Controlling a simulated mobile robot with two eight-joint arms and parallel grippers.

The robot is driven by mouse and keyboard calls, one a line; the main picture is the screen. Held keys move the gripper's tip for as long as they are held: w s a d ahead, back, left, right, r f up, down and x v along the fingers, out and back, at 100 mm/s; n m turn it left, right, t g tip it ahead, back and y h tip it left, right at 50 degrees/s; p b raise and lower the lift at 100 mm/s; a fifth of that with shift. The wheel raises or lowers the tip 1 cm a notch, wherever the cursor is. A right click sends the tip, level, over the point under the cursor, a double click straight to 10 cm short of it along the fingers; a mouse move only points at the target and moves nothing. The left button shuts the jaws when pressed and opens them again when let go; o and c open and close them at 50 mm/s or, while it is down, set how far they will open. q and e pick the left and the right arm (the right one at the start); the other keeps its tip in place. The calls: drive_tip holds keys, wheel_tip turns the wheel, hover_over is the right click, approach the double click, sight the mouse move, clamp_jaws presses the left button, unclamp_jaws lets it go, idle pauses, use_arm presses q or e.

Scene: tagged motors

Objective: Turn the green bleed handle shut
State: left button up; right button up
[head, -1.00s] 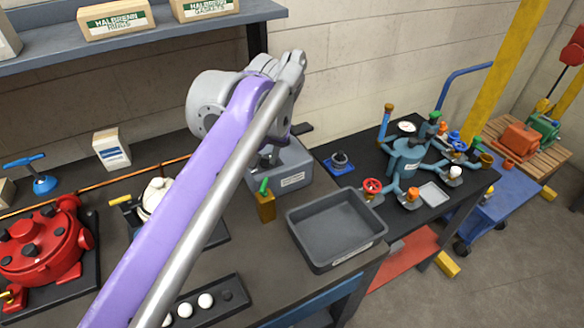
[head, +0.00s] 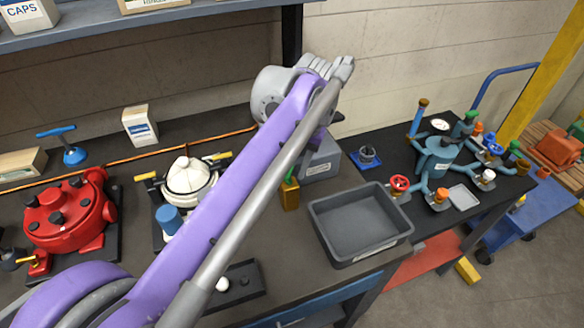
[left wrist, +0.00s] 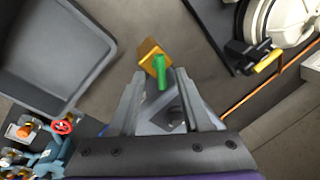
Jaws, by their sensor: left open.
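The green bleed handle (head: 290,178) stands on top of a small brass block (head: 290,197) on the dark bench, left of the grey tray. In the left wrist view the handle (left wrist: 160,70) points toward my gripper, with the brass block (left wrist: 150,52) just beyond it. My left gripper (left wrist: 161,76) is open, its two fingers on either side of the handle in that view. I cannot tell whether either finger touches it. In the head view my left arm hides the fingers. My right gripper is not in view.
An empty grey tray (head: 362,228) sits right of the brass block. A grey box (head: 322,158) stands behind it. A white round housing (head: 190,178) and a red motor (head: 65,215) lie to the left. Teal pipework (head: 436,160) stands at the right.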

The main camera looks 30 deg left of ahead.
use_arm(q)
drive_tip(key=shift+a+f, duration=0.1)
drive_tip(key=shift+f, duration=0.2)
clamp_jaws()
drive_tip(key=shift+m, duration=0.3)
drive_tip(key=m+t+p, duration=0.1)
drive_tip(key=m+p, duration=0.1)
drive_tip(key=m, duration=0.2)
drive_tip(key=shift+s+r+m, duration=0.1)
drive_tip(key=shift+m, duration=0.2)
drive_tip(key=m+p, duration=0.1)
drive_tip(key=m, duration=0.4)
drive_tip(key=shift+s+d+t+h+p, duration=0.2)
drive_tip(key=shift+t+h+p, duration=0.1)
drive_tip(key=shift+t+p, duration=0.1)
drive_tip(key=shift+m, duration=0.3)
